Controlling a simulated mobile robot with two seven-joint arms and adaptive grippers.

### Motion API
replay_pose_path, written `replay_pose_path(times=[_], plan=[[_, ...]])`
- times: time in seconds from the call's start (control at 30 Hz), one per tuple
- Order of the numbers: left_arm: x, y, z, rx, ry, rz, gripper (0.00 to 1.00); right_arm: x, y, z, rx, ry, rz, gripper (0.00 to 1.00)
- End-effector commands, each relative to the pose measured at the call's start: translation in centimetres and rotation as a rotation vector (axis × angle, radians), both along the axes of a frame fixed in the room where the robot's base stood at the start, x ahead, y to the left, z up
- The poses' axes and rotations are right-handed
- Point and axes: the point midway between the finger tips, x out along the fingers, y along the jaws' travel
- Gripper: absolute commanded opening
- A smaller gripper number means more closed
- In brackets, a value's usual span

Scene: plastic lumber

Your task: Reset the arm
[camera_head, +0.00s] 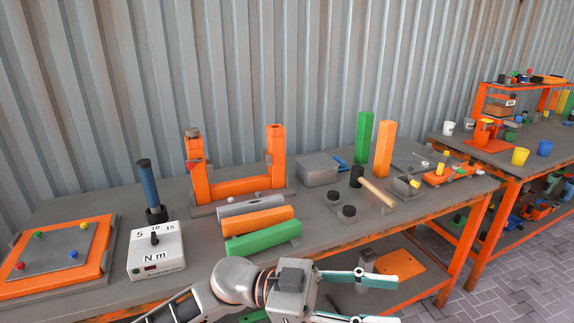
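My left gripper (396,301) is at the bottom centre of the head view, and its arm comes in from the lower left. Its two teal-edged fingers point right and are spread apart with nothing between them. It is in front of the near edge of the grey workbench (345,232), apart from the objects on top. The lower finger is partly cut off by the bottom of the picture. My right gripper is not in view.
The bench carries an orange frame (238,188), grey, orange (258,221) and green (262,238) bars, upright green (364,137) and orange (384,148) posts, a mallet (378,192) and a torque tester (156,250). A second bench (549,160) stands right. Paved floor (520,265) is clear.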

Motion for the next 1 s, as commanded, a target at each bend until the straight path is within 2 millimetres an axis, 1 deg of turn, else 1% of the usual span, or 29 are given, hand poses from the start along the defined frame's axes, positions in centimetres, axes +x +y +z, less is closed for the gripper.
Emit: replay_pose_path(times=[0.03, 0.13, 0.17, 0.2, 0.27, 0.3, 0.37, 0.4, 0.47, 0.5, 0.53, 0.57, 0.6, 0.67, 0.7, 0.77, 0.8, 0.87, 0.9, 1.0], plan=[[0.8, 0.4, 0.2, -0.081, 0.025, 0.076, 0.37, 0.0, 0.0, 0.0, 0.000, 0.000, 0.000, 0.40], [3.2, 1.8, 0.5, -0.209, 0.055, 0.253, 0.37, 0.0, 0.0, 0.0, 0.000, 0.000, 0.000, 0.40], [4.0, 2.4, 0.3, -0.238, 0.065, 0.312, 0.37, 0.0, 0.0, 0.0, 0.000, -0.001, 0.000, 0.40], [5.2, 3.3, -0.1, -0.269, 0.080, 0.393, 0.37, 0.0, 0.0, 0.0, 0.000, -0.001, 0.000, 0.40], [6.8, 5.0, -1.2, -0.299, 0.103, 0.516, 0.37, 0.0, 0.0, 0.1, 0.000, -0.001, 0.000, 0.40], [7.9, 6.2, -2.3, -0.308, 0.121, 0.602, 0.37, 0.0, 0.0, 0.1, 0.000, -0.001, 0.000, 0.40], [9.3, 8.3, -4.2, -0.307, 0.147, 0.731, 0.37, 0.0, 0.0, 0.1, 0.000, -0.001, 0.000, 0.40], [10.1, 9.7, -5.9, -0.293, 0.166, 0.816, 0.37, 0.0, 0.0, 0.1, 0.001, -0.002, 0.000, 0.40], [11.0, 12.1, -8.7, -0.257, 0.196, 0.940, 0.37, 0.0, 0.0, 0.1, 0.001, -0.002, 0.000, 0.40], [11.3, 13.7, -10.7, -0.225, 0.217, 1.019, 0.37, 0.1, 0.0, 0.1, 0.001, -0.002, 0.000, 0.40], [11.5, 15.0, -12.4, -0.194, 0.232, 1.078, 0.37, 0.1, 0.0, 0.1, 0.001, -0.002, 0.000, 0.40], [11.4, 16.2, -14.1, -0.159, 0.248, 1.131, 0.37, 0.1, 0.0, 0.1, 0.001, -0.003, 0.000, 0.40], [11.2, 17.8, -16.4, -0.109, 0.268, 1.196, 0.37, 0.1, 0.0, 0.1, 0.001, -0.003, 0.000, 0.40], [10.6, 20.2, -19.7, -0.028, 0.296, 1.282, 0.37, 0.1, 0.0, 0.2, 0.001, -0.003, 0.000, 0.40], [9.9, 21.7, -22.0, 0.031, 0.317, 1.331, 0.37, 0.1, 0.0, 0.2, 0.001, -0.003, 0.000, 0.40], [8.5, 23.9, -25.3, 0.124, 0.345, 1.395, 0.37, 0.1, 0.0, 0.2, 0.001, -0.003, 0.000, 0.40], [7.4, 25.3, -27.4, 0.188, 0.364, 1.430, 0.37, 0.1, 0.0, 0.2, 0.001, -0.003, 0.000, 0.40], [5.5, 27.3, -30.4, 0.286, 0.391, 1.472, 0.37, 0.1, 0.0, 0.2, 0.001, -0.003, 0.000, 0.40], [4.1, 28.5, -32.3, 0.352, 0.409, 1.493, 0.37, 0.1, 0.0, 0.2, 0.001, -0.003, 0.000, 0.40], [0.7, 31.1, -36.0, 0.495, 0.445, 1.523, 0.37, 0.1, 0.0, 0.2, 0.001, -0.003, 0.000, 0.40]])
